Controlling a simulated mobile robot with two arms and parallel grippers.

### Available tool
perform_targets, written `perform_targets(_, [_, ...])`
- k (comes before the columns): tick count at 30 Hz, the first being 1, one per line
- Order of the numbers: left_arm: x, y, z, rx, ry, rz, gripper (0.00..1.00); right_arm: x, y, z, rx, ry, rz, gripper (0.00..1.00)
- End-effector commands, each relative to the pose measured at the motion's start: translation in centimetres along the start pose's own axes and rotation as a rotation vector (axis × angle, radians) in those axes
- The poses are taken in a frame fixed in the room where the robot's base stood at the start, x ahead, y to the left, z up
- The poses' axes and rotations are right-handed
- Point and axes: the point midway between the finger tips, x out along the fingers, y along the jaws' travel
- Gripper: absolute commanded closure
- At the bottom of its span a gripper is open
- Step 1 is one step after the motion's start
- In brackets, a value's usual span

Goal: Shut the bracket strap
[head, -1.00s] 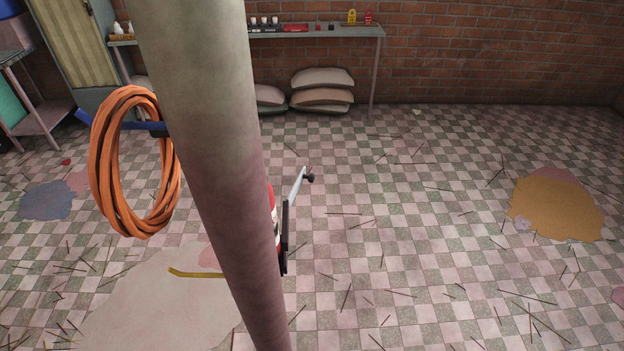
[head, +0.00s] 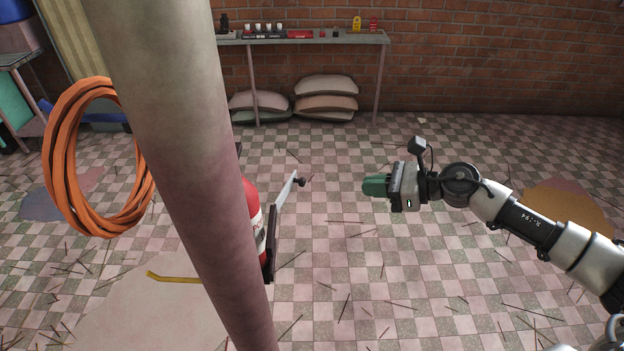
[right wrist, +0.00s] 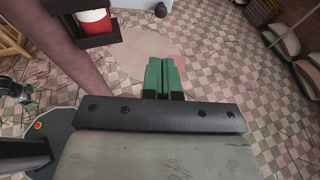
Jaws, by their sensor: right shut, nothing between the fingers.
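The bracket strap (head: 286,192) is a pale bar with a dark knob at its end. It stands out at an angle, swung open, from a black bracket (head: 271,245) on the pillar. A red cylinder (head: 254,216) sits in the bracket, partly hidden by the pillar. In the right wrist view the red cylinder (right wrist: 93,22) shows at the top left, with a dark knob (right wrist: 160,10) near the top edge. My right gripper (head: 374,186), with green fingers, is shut and empty, to the right of the knob and apart from it.
A thick pillar (head: 185,150) crosses the head view. An orange hose coil (head: 63,160) hangs on its left side. A shelf table (head: 340,38) with sacks (head: 325,105) below stands at the brick wall. The floor between gripper and strap is clear of large objects.

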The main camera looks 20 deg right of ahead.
Motion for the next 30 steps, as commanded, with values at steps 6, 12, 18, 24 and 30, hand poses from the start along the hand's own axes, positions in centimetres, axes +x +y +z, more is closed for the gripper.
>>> perform_targets(6, [-2.7,-0.2,-0.3,-0.002,0.001,-0.002,0.12,4.4,0.0,0.8,0.005,-0.006,0.001,1.00])
perform_targets(12, [-4.3,-0.2,-0.5,-0.002,0.002,-0.002,0.12,8.6,0.0,0.7,0.006,-0.005,0.001,1.00])
perform_targets(18, [-5.7,-0.2,-0.7,-0.001,0.002,-0.002,0.12,11.3,-0.1,1.4,0.006,-0.004,-0.001,1.00])
perform_targets(24, [-6.0,-0.2,-0.7,0.000,0.003,-0.002,0.12,12.4,0.0,1.4,0.006,-0.004,-0.002,1.00])
perform_targets(30, [-6.0,-0.1,-0.7,0.001,0.003,0.000,0.12,12.4,-0.1,1.3,0.006,-0.003,-0.002,1.00])
